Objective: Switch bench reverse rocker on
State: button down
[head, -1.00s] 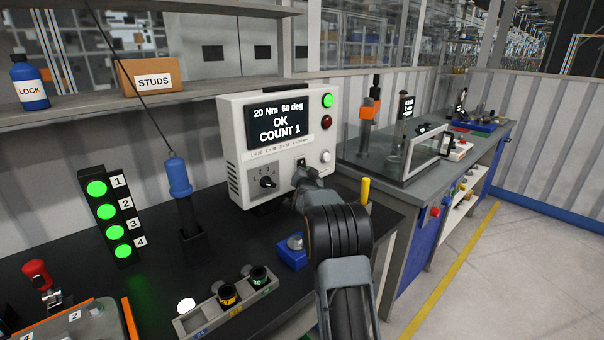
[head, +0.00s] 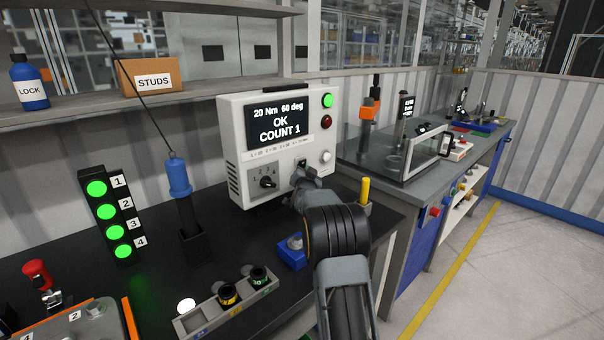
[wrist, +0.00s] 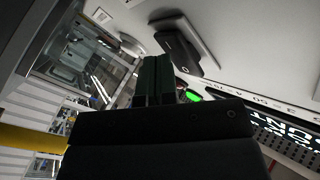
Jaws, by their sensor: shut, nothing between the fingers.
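The white controller box (head: 226,110) stands at the back of the black bench, its screen reading "20 Nm 60 deg OK COUNT 1". The black rocker (wrist: 178,44) shows in the wrist view on a grey plate on the box's face, with a light oval mark on it. In the head view the rocker is mostly hidden by my gripper (head: 303,172), which is at the lower right of the box's face. My gripper's fingers (wrist: 155,78) are together and empty, close to the rocker. I cannot tell whether they touch it.
A selector knob (head: 267,182) is left of my gripper, and a white button (head: 325,156) is to its right. A green lamp (head: 328,101) is lit above a dark red one (head: 326,121). A yellow post (head: 365,190) and blue block (head: 292,253) stand near my arm.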

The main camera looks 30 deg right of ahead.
jog(key=shift+s, duration=0.1)
jog(key=shift+s+d+r+b, duration=0.1)
jog(key=shift+s+d+b, duration=0.05)
jog(key=shift+s+b, duration=0.6)
jog(key=shift+s+d+r+b, duration=0.15)
jog(key=shift+s+b, duration=0.55)
jog(key=shift+s, duration=0.1)
jog(key=shift+s+d+r+b, duration=0.1)
jog(key=shift+s+d+b, duration=0.05)
jog(key=shift+s+b, duration=0.6)
jog(key=shift+s+d+r+b, duration=0.15)
jog(key=shift+s+b, duration=0.55)
jog(key=shift+s, duration=0.1)
